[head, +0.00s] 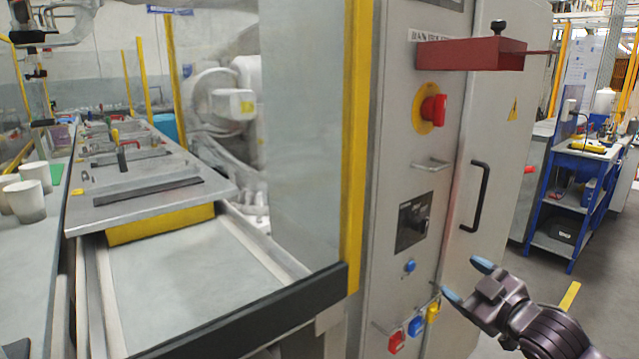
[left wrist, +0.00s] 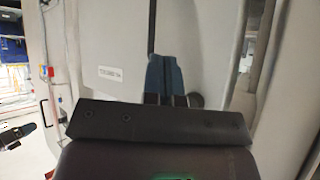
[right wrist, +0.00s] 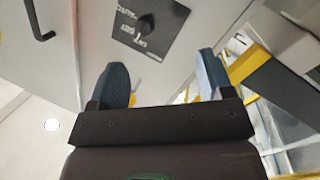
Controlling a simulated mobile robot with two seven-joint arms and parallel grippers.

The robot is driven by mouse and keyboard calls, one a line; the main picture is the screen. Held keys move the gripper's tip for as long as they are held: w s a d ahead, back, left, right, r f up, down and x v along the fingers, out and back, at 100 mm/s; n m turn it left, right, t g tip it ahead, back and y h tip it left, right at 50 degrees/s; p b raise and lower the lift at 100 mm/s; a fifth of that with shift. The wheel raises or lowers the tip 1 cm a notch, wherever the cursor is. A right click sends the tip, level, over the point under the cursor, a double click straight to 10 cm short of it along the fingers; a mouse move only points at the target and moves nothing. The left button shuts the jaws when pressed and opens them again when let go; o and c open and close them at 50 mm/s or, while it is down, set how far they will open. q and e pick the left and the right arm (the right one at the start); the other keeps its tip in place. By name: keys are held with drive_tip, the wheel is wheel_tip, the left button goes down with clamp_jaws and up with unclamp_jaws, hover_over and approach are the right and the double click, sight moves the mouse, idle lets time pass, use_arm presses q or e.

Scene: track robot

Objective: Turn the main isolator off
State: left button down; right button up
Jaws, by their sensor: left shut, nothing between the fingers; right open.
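A red rotary handle (head: 434,109) sits on a yellow round plate on the grey cabinet front (head: 395,165). A label (head: 428,37) that seems to begin "MAIN" is above it, partly covered by a red box. Lower is a black rotary switch (head: 414,224) on a dark plate; the right wrist view shows it too (right wrist: 143,27), ahead of my fingers. My right gripper (head: 467,280) is open and empty, below and right of the black switch, apart from it. My left gripper (left wrist: 165,78) is shut and empty before a pale panel, outside the head view.
The red box (head: 472,54) juts out above the red handle. A small metal handle (head: 431,164), a blue button (head: 409,265) and several hanging padlocks (head: 415,326) are on the cabinet. A black door handle (head: 476,196) stands at right. Glass guarding with a yellow post (head: 356,130) is left.

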drive_tip(key=s+f+m+g+h+p, duration=0.1)
drive_tip(key=s+f+m+h, duration=0.1)
drive_tip(key=s+f, duration=0.6)
drive_tip(key=s+f+m+g+h+p, duration=0.2)
drive_tip(key=s+f+m, duration=0.2)
drive_tip(key=s+f, duration=0.5)
drive_tip(key=s+f+m+g+h+p, duration=0.1)
drive_tip(key=s+f+m, duration=0.3)
drive_tip(key=s, duration=1.4)
wheel_tip(320, 180, down, 5)
drive_tip(key=shift+d+r+g+h+p, duration=0.15)
drive_tip(key=shift+d+g+h+p, duration=0.15)
drive_tip(key=shift+g+h, duration=0.4)
